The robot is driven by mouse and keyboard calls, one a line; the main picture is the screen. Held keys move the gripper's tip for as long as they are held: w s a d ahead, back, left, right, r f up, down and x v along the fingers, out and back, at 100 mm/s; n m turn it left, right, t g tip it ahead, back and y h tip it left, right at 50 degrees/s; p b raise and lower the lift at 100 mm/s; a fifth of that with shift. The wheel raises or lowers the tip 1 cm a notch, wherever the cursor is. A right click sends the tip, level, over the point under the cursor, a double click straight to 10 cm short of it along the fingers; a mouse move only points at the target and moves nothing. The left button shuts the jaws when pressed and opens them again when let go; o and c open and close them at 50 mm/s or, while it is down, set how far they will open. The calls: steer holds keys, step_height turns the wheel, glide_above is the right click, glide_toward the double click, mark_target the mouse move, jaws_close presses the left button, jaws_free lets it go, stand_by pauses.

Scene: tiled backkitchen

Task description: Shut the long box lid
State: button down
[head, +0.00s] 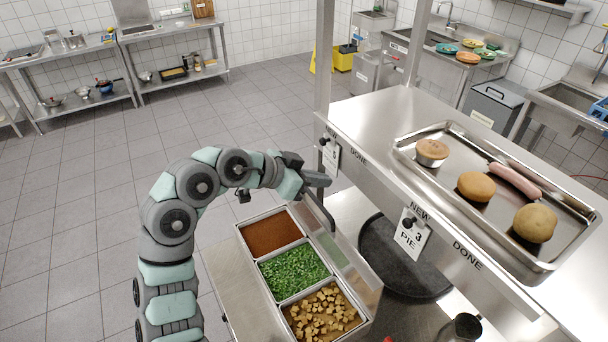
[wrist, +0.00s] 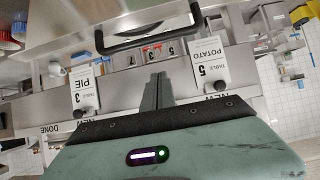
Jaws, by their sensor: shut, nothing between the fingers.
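The long box (head: 262,215) sits below my arm in the head view. Its compartments of brown powder, green chopped herbs and pale cubes are uncovered. Its metal lid (head: 345,262) appears raised along the box's right side; its exact angle is hard to tell. A black bar handle (head: 322,212) shows just below my gripper (head: 318,180). The handle also shows in the wrist view (wrist: 150,38), beyond my fingertips (wrist: 158,80). My fingers are together and empty, apart from the handle in that view.
A steel shelf (head: 370,110) with hanging order cards (head: 411,236) stands close to the right. It bears a tray (head: 460,225) of food. A round black plate (head: 375,250) lies under the shelf. Open floor (head: 90,215) is on the left.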

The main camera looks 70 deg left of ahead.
mark_target(314, 200)
steer(key=f, duration=0.1)
steer(key=s+f, duration=0.1)
steer(key=f, duration=0.1)
steer(key=shift+p, duration=0.4)
steer(key=shift+s+f, duration=0.2)
steer(key=shift+d, duration=0.1)
